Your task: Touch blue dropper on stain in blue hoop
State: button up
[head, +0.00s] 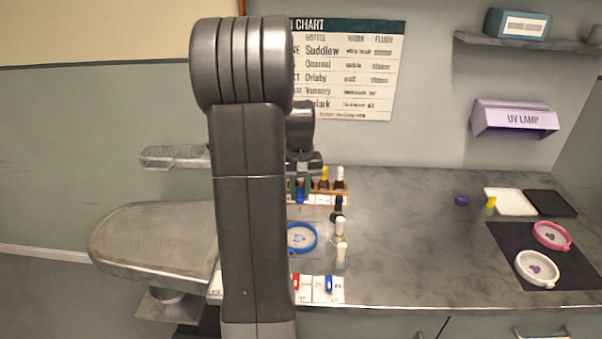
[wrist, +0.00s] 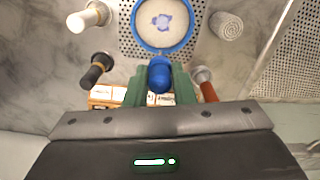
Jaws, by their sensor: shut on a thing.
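My gripper (wrist: 159,88) has green fingers shut on the blue dropper (wrist: 159,74), whose rounded blue bulb shows between them. The blue hoop (wrist: 137,38) lies just beyond the dropper in the wrist view, holding pale cloth with a blue-violet stain (wrist: 162,21) near its middle. The dropper's tip is hidden, so I cannot tell its height over the cloth. In the head view the blue hoop (head: 315,240) lies on the table right of my arm, its left part covered. My gripper (head: 300,184) is partly hidden there, above and behind the hoop.
Dark (head: 338,210), white-capped (head: 340,229) and cream-capped (head: 341,256) bottles stand right of the hoop. A wooden bottle rack (head: 325,197) is behind. Cards with red and blue items (head: 328,284) lie in front. White (head: 538,268) and pink (head: 552,236) hoops lie far right.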

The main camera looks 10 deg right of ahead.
jog(key=shift+s+a+f+b, duration=0.15)
jog(key=shift+s+f+b, duration=0.25)
jog(key=shift+f+b, duration=0.6)
jog(key=shift+s+a+f+b, duration=0.1)
jog(key=shift+s+f+b, duration=0.45)
jog(key=shift+f, duration=0.7)
jog(key=shift+s+a+f+b, duration=0.15)
jog(key=shift+s+f+b, duration=0.1)
jog(key=shift+f+b, duration=0.8)
jog(key=shift+f, duration=0.65)
notch_tip(320, 180, up, 7)
jog(key=p, duration=0.5)
dwell(0.3)
